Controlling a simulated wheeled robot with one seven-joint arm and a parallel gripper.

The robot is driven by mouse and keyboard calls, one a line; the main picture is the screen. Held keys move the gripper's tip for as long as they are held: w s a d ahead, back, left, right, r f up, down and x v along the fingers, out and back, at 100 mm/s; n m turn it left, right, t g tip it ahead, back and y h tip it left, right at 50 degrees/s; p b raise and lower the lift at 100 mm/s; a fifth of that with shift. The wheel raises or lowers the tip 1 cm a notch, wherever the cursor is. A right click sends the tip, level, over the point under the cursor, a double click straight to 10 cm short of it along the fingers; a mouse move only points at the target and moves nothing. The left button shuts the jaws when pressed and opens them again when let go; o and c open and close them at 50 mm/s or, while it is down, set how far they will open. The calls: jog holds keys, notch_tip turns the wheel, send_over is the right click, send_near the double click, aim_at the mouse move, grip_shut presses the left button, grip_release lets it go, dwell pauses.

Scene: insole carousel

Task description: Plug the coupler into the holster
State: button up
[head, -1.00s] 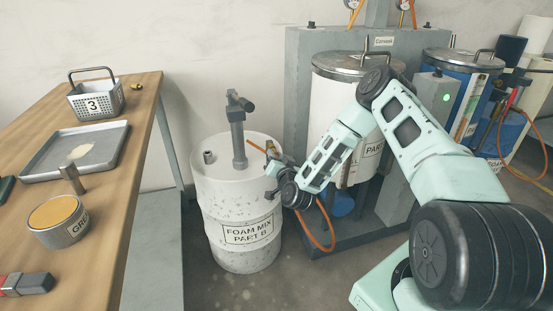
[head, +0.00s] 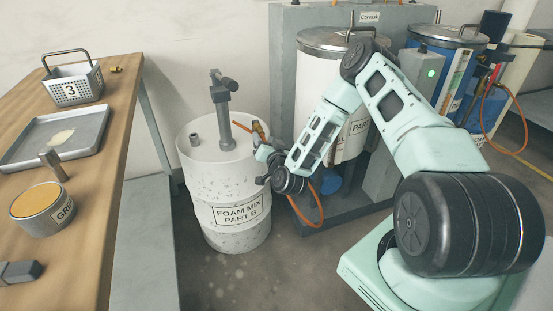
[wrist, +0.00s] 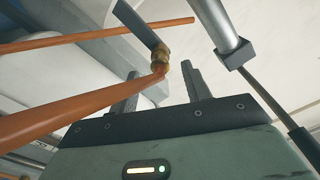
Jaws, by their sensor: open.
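A brass coupler (head: 258,129) on an orange hose shows beside the pump riser, just above the top of the drum. The wrist view shows the brass coupler (wrist: 161,59) against the lower end of a dark grey bar (wrist: 138,23), which may be part of the holster; I cannot tell how they join. My gripper (head: 264,152) is at the drum's right upper edge. In the wrist view my gripper (wrist: 160,85) is open, with a finger on each side of the hose and coupler line. Whether a finger touches the coupler is unclear.
The white drum (head: 238,181) carries a grey pump riser (head: 225,118) with a handle. Orange hoses (wrist: 65,110) cross the wrist view. A grey machine with a lidded white tank (head: 311,75) stands behind my arm. A wooden table (head: 100,135) with containers is at left.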

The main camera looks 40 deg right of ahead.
jog(key=b+v, duration=0.1)
jog(key=v, duration=1.3)
jog(key=shift+b, duration=0.3)
